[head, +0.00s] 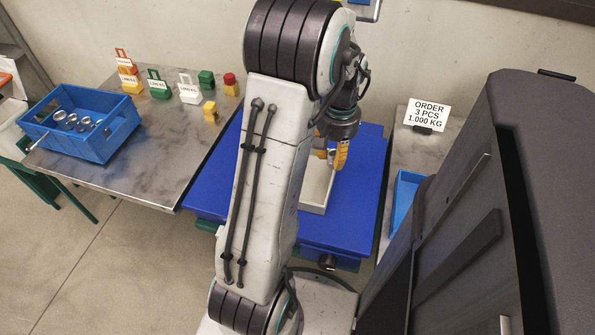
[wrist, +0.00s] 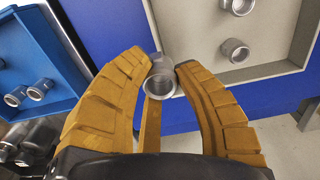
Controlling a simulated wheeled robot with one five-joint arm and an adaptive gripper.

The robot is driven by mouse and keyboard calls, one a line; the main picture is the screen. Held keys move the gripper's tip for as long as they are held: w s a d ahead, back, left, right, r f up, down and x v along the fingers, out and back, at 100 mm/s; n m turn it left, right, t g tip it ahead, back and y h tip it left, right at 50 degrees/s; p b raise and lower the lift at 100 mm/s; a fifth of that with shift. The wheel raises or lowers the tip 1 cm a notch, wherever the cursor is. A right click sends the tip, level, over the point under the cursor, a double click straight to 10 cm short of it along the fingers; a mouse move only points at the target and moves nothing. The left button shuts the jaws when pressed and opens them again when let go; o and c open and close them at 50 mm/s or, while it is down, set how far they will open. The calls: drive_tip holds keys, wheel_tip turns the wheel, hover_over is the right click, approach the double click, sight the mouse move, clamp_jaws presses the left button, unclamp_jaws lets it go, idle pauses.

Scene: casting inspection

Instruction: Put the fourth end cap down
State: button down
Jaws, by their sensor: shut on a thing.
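My gripper (wrist: 163,66) is shut on a grey metal end cap (wrist: 160,84), with its ring-shaped opening facing the wrist camera. In the wrist view the held cap overlaps the edge of a light grey tray (wrist: 268,72); its height above the surface is unclear. Two other end caps lie in that tray, one at its near side (wrist: 235,50) and one farther off (wrist: 240,5). In the head view my gripper (head: 338,156) is over the right part of the grey tray (head: 316,207), and my arm hides much of it; the held cap is not discernible there.
The tray stands on a blue platform (head: 348,228). A blue bin (head: 404,205) lies right, by the order sign (head: 427,113). A blue crate (head: 98,145) with metal parts and several coloured blocks stand on the left table (head: 170,165). Another wrist-view blue tray (wrist: 45,60) holds caps.

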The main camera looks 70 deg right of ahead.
drive_tip(key=w+f, duration=0.1)
drive_tip(key=w, duration=0.1)
drive_tip(key=w+f+b, duration=0.1)
drive_tip(key=w+f, duration=0.1)
drive_tip(key=w, duration=0.1)
drive_tip(key=w+f, duration=0.2)
drive_tip(key=w, duration=0.1)
drive_tip(key=shift+w+d+b, duration=0.2)
drive_tip(key=shift+d+b, duration=0.1)
drive_tip(key=shift+f+b, duration=0.7)
drive_tip(key=shift+f, duration=1.35)
drive_tip(key=shift+f, duration=0.1)
drive_tip(key=shift+f, duration=0.15)
drive_tip(key=c, duration=1)
unclamp_jaws()
drive_tip(key=shift+o, duration=0.2)
wheel_tip(320, 180, up, 12)
drive_tip(key=p, duration=0.3)
drive_tip(key=shift+r+p, duration=0.25)
drive_tip(key=shift+p, duration=0.05)
